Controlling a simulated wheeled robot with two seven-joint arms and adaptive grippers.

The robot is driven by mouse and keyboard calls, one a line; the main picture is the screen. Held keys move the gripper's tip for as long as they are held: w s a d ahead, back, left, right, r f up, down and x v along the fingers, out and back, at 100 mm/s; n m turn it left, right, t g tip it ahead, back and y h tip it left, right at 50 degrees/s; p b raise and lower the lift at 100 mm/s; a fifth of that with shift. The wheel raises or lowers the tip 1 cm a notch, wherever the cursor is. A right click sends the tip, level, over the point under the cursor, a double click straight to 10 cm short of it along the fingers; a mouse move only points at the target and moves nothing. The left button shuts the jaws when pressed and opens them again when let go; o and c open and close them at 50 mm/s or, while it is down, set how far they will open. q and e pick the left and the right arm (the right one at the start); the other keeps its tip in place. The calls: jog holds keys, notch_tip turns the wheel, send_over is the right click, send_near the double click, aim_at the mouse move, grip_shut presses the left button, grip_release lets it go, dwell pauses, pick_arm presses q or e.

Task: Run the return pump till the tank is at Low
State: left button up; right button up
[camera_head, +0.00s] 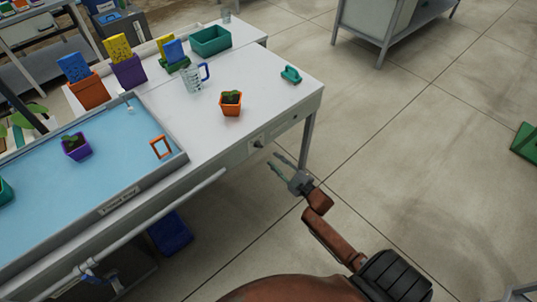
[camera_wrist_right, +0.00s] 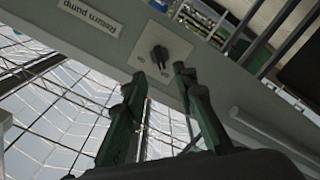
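The return pump switch is a black knob (camera_wrist_right: 160,57) on a pale panel, beside an upside-down "Return pump" label (camera_wrist_right: 92,15). Small marks by it seem to read On and Off. In the head view the knob (camera_head: 259,144) is on the bench's front face. My right gripper (camera_head: 281,172) is open and empty, in front of and below the knob. In the right wrist view its fingers (camera_wrist_right: 158,82) are spread, with the knob beyond them, apart from it. A dark tank-like box (camera_head: 125,275) shows partly under the bench; no level is readable. My left gripper is not in view.
A blue bench tray (camera_head: 110,178) holds a purple pot and an orange frame. A grey pipe (camera_head: 150,220) runs along its front. A jug (camera_head: 193,79), an orange pot (camera_head: 231,103) and several boxes stand on the bench. The floor at right is mostly clear.

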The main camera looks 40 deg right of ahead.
jog(key=shift+s+d, duration=0.15)
jog(key=shift+s, duration=1.5)
